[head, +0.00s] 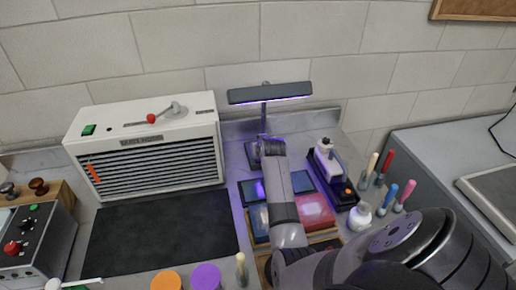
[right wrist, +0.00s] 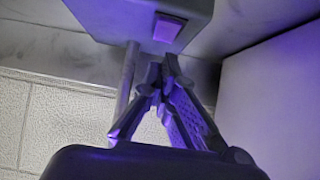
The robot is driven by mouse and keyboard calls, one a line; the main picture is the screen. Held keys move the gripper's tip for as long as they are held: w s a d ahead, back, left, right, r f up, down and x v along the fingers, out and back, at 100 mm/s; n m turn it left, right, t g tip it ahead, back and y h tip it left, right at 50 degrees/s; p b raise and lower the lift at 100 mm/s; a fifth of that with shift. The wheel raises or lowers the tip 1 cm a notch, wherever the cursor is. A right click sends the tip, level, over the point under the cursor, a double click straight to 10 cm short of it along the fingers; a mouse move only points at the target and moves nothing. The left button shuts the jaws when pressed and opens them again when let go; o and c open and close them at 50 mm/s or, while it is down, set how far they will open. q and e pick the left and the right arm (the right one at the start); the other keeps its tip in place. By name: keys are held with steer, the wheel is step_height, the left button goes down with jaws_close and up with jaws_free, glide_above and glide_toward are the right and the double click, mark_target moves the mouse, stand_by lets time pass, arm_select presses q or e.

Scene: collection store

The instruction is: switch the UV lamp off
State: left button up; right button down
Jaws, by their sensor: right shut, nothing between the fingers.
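The UV lamp (head: 270,94) stands against the back wall, a dark bar head on a thin post. A violet glow along its lower edge shows it lit. In the right wrist view, the lamp's base (right wrist: 135,12), its post (right wrist: 126,85) and a violet-tinted rocker switch (right wrist: 168,28) show. My right gripper (right wrist: 165,70) is shut and empty, its fingertips close to the switch; I cannot tell whether they touch it. In the head view, my right gripper (head: 269,148) is at the lamp's base, partly hiding it. My left gripper is not in view.
A white louvred unit (head: 145,117) with a red-knobbed lever stands left, behind a black mat (head: 160,235). Coloured trays lie under my right arm.

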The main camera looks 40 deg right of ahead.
steer(key=shift+w+f, duration=0.1)
steer(key=shift+f, duration=0.4)
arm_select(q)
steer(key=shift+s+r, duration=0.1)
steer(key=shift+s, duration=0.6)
arm_select(e)
steer(key=shift+f, duration=0.15)
steer(key=shift+w+d+f, duration=0.15)
steer(key=shift+f, duration=0.1)
steer(key=shift+w+d, duration=0.1)
steer(key=shift+w, duration=0.05)
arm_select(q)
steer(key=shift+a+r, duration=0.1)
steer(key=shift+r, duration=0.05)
arm_select(e)
steer(key=shift+f, duration=0.1)
arm_select(q)
steer(key=shift+p, duration=0.3)
